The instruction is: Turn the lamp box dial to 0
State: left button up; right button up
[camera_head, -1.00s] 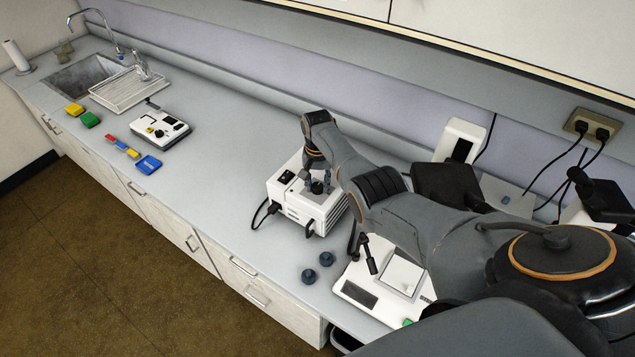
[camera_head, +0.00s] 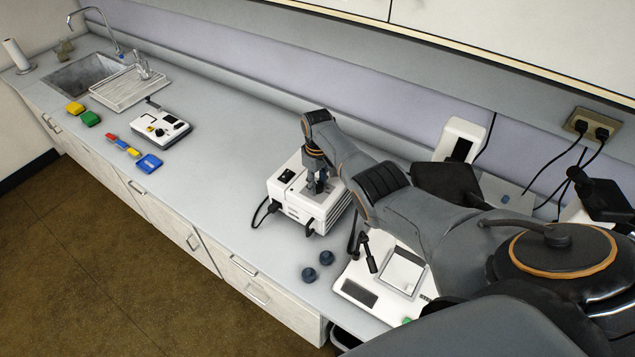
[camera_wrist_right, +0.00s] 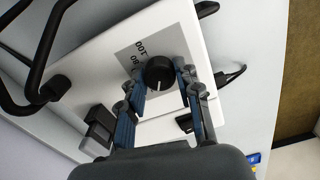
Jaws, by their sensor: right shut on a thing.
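The lamp box (camera_head: 293,211) is a white box on the bench, in the middle of the head view. The fingers hide the dial in the head view. My left gripper is not in view.
Two dark round knobs (camera_head: 318,265) stand on the bench in front of the box. A white instrument (camera_head: 360,292) is close on the right. A black cable (camera_head: 261,212) leaves the box's left side. The bench left of the box is clear up to another white device (camera_head: 160,130).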

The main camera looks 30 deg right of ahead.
aim_at(317, 184)
jog(key=shift+n, duration=1.7)
jog(key=o, duration=1.1)
jog(key=shift+o, duration=0.2)
jog(key=shift+r, duration=0.15)
notch_tip(317, 184, up, 7)
jog(key=shift+r, duration=0.1)
